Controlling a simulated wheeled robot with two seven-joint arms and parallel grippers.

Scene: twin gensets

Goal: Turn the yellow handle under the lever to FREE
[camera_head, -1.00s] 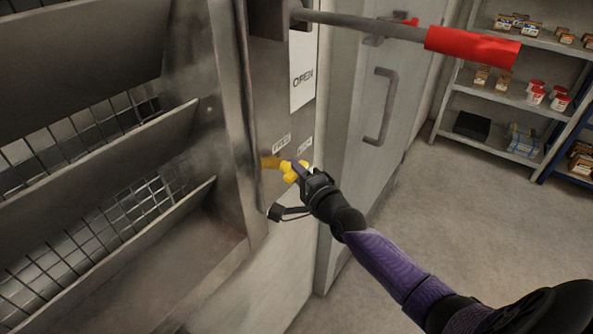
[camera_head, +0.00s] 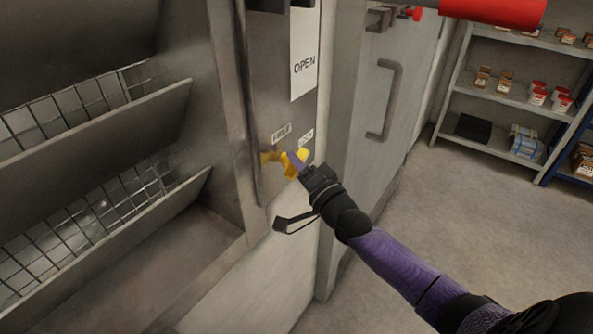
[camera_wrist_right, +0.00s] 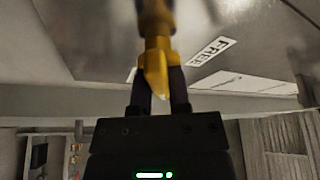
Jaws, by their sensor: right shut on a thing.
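The yellow handle (camera_head: 293,163) sits low on the grey metal panel, below the FREE label (camera_head: 281,133) and a second small label (camera_head: 306,136) that I cannot read. My right gripper (camera_head: 300,165) is shut on the handle. In the right wrist view the yellow handle (camera_wrist_right: 156,70) stands between the two dark fingers (camera_wrist_right: 160,95), with the FREE label (camera_wrist_right: 209,51) to its right. The red-gripped lever (camera_head: 493,10) is above, partly cut off by the top edge. My left gripper is not in view.
A louvred metal housing with wire mesh (camera_head: 85,100) fills the left side. A grey door with a bar handle (camera_head: 384,100) is right of the panel. Shelves with small goods (camera_head: 520,90) stand at the far right. The floor (camera_head: 470,210) between is clear.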

